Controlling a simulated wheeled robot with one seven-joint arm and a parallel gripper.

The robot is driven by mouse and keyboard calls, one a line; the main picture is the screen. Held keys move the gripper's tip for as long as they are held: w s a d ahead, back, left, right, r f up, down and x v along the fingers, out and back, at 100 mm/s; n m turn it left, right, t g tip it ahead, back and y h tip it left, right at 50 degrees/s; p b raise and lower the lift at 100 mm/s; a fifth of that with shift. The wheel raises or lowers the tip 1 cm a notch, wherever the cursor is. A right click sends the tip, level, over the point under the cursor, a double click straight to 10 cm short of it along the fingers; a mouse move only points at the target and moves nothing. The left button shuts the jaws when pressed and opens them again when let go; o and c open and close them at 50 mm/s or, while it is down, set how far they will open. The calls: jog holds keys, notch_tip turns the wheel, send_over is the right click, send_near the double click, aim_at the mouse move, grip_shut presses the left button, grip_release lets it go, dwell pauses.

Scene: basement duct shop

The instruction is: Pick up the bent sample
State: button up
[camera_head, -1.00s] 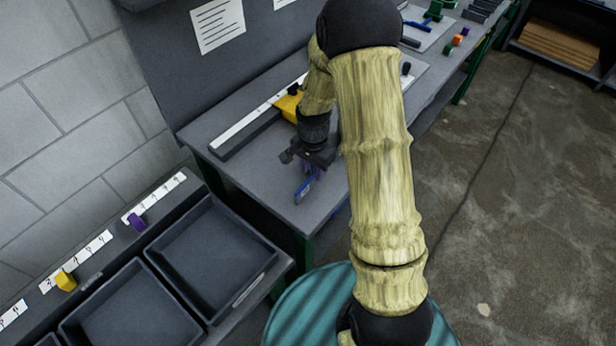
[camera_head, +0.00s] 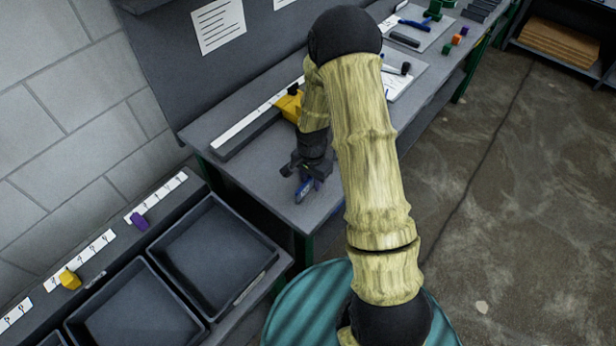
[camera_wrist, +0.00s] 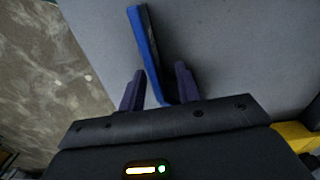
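The bent sample (camera_head: 304,190) is a blue angled strip at the near end of the grey workbench (camera_head: 262,178). In the wrist view the blue strip (camera_wrist: 147,48) runs up from between my fingers, with a short bent foot low near the palm. My gripper (camera_wrist: 160,70) is low over the bench with its two dark purple fingers apart, one on each side of the strip. Gaps show between the strip and both fingers. In the head view my gripper (camera_head: 306,178) partly covers the sample.
A yellow block-like tool (camera_head: 289,106) and a white scale strip (camera_head: 246,126) lie behind my gripper. Dark trays (camera_head: 215,255) stand lower left, with purple (camera_head: 139,221) and yellow (camera_head: 69,279) pieces on their ledge. A teal drum (camera_head: 310,300) stands in front of the bench.

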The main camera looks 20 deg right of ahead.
dwell(0.3)
grip_shut()
dwell(0.3)
notch_tip(320, 180, up, 10)
jog(key=shift+r+b, duration=0.1)
jog(key=shift+b, duration=0.65)
